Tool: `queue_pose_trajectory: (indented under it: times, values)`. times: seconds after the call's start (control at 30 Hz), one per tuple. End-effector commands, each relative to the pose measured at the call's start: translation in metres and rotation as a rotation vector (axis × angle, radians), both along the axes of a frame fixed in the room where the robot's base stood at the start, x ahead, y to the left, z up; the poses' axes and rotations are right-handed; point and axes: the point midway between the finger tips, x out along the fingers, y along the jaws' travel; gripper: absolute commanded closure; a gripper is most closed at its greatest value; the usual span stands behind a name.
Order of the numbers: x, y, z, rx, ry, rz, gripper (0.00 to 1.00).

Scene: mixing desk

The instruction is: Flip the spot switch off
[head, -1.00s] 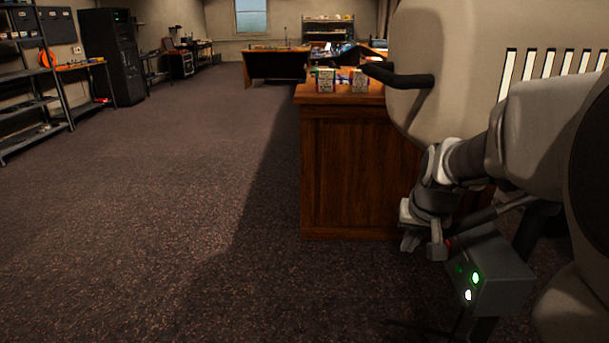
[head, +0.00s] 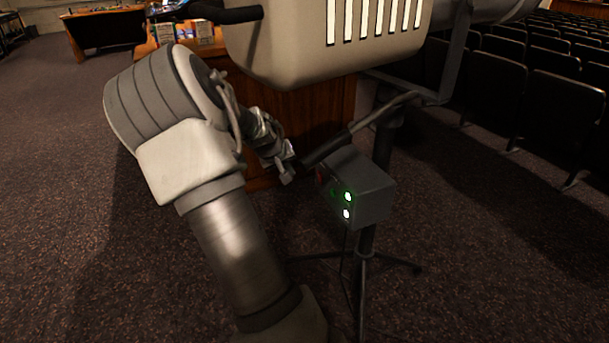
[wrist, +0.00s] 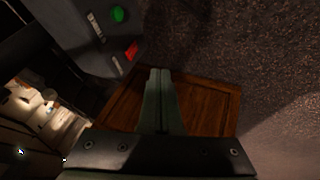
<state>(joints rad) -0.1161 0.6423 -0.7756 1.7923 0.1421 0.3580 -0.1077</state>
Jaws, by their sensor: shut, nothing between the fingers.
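The dark grey switch box (head: 372,190) hangs on a black stand under the large beige lamp housing (head: 300,50). Two lit lamps, one green (head: 347,196) and one whitish, show on its face. A red switch (head: 320,174) sits at its left edge. In the wrist view the box (wrist: 75,38) is at upper left, with a green round part (wrist: 118,14) and the red switch (wrist: 131,50). My gripper (head: 288,178) is just left of the box, apart from the red switch. Its closed fingers (wrist: 160,72) hold nothing. The switch's exact tilt is too small to tell.
A wooden cabinet (head: 260,182) stands behind my gripper. A black handle bar (head: 372,122) passes above the box. The stand's tripod legs (head: 365,268) spread on the carpet. Rows of dark seats (head: 560,105) fill the right. Open carpet (head: 60,200) lies at left.

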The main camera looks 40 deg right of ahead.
Motion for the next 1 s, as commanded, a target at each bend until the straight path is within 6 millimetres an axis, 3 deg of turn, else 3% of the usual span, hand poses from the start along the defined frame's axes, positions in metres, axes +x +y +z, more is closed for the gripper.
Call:
queue_pose_trajectory:
  times: [0.2,0.67,0.83,1.0]
  values:
    - [0.006,-0.02,-0.008,-0.067,0.019,0.001,1.0]
    - [0.007,-0.024,-0.01,-0.075,0.021,0.001,1.0]
    - [0.011,-0.035,-0.026,-0.076,0.022,0.0,1.0]
    - [0.018,-0.055,-0.055,-0.075,0.022,-0.001,1.0]
